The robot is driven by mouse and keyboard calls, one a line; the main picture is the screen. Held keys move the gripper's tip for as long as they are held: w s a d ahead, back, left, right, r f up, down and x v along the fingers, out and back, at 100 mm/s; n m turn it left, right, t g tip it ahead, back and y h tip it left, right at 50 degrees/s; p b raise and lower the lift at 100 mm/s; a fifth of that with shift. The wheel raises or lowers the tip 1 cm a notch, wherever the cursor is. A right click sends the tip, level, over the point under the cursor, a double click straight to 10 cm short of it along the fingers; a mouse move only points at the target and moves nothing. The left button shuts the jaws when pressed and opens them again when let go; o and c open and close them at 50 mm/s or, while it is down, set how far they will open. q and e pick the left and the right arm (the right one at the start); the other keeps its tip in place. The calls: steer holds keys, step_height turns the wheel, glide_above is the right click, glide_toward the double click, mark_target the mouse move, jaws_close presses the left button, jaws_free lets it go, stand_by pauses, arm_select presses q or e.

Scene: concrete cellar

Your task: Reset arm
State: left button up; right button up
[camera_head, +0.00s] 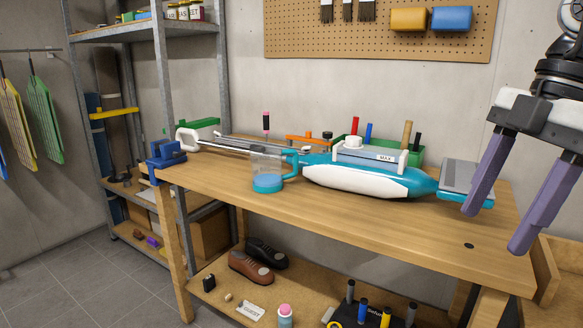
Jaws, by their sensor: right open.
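My right gripper (503,194) hangs at the right of the head view, above the right end of the wooden workbench (400,220). Its two purple fingers are spread apart and hold nothing. Its left fingertip shows in front of the grey and teal floor head of a vacuum cleaner (370,180); I cannot tell whether they touch. The vacuum cleaner is teal and white and lies along the bench, with its tube reaching left. A clear cup with a teal base (268,172) stands by it. My left gripper is not in view.
A blue vise (166,153) is at the bench's left end. Tools in an orange and a green holder (416,157) stand along the back. A metal rack (160,70) stands left. The front of the benchtop is clear.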

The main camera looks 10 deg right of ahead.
steer(key=w+d+f+m+t+y, duration=0.1)
steer(key=w+f+m+t, duration=0.3)
steer(key=f, duration=0.6)
steer(key=s+d+f+m+t+y+p, duration=0.15)
steer(key=f+t, duration=0.35)
steer(key=f, duration=0.6)
steer(key=w+d+f+m+t+y, duration=0.2)
steer(key=f+m+t, duration=0.25)
steer(key=f, duration=0.55)
steer(key=s+a+f+m+h, duration=0.2)
steer(key=f, duration=0.3)
steer(key=s+a+f+m+h, duration=0.1)
steer(key=s+a+f+h, duration=0.15)
steer(key=f, duration=0.25)
steer(key=s+a+f+m+g, duration=0.1)
steer(key=s+a+f+g, duration=0.1)
steer(key=s+a+f, duration=0.3)
steer(key=s+a+f+m+g, duration=0.1)
steer(key=s+a+f+g, duration=0.2)
steer(key=a, duration=0.8)
steer(key=s+f, duration=0.2)
steer(key=s, duration=0.1)
steer(key=shift+s+f+m, duration=0.35)
steer(key=shift+m, duration=0.05)
steer(key=shift+d, duration=0.1)
